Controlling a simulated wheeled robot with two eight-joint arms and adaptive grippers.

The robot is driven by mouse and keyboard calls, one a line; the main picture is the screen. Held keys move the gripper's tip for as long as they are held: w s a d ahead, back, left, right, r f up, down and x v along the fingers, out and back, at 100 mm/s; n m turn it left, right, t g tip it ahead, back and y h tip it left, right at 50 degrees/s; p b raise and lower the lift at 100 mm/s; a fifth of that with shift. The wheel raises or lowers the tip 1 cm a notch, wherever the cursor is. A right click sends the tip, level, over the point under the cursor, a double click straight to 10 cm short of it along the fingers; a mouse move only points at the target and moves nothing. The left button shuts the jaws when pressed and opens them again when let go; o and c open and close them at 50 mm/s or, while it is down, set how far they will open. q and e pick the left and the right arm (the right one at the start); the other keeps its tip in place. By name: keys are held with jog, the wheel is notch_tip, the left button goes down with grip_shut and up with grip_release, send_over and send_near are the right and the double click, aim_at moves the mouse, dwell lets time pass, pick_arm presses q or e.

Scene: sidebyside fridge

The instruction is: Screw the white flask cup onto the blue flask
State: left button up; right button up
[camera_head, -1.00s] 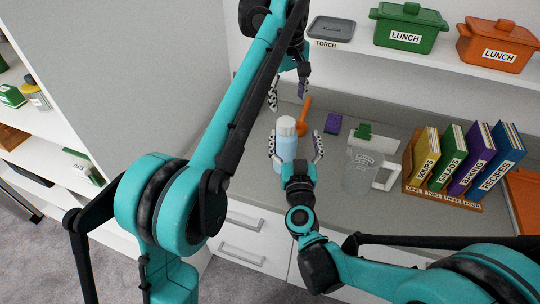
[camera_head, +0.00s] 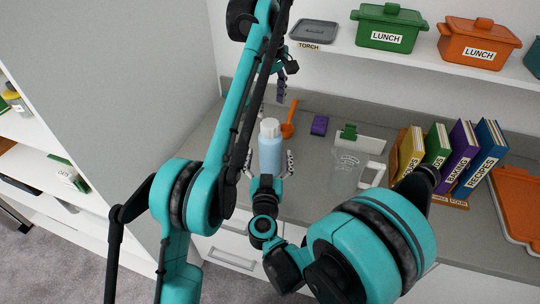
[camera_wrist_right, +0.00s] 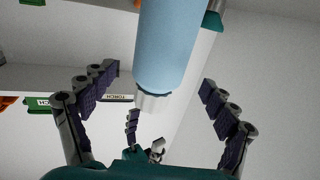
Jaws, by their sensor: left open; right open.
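The light blue flask (camera_head: 270,157) stands upright on the counter, and the white cup (camera_head: 269,127) sits on its top. I cannot tell how tightly the cup is seated. My right gripper (camera_head: 269,165) is open, with a finger on each side of the flask body. In the right wrist view, the flask (camera_wrist_right: 168,45) and cup (camera_wrist_right: 153,101) appear upside down between the open fingers, with gaps on both sides. My left gripper (camera_head: 272,97) is open and empty, above and behind the cup.
An orange spoon-like item (camera_head: 288,129) and a purple block (camera_head: 319,125) lie behind the flask. A clear pitcher (camera_head: 345,168) stands to the right, with books (camera_head: 462,150) beyond. A shelf (camera_head: 340,47) holds lunch boxes. A grey wall panel (camera_head: 150,80) is at left.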

aim_at(270, 122)
jog(key=w, duration=0.6)
jog(key=shift+w+d, duration=0.15)
grip_shut()
pick_arm(q)
jog(key=n, duration=0.5)
jog(key=shift+w, duration=0.1)
jog(key=n, duration=0.4)
jog(key=shift+f, duration=4)
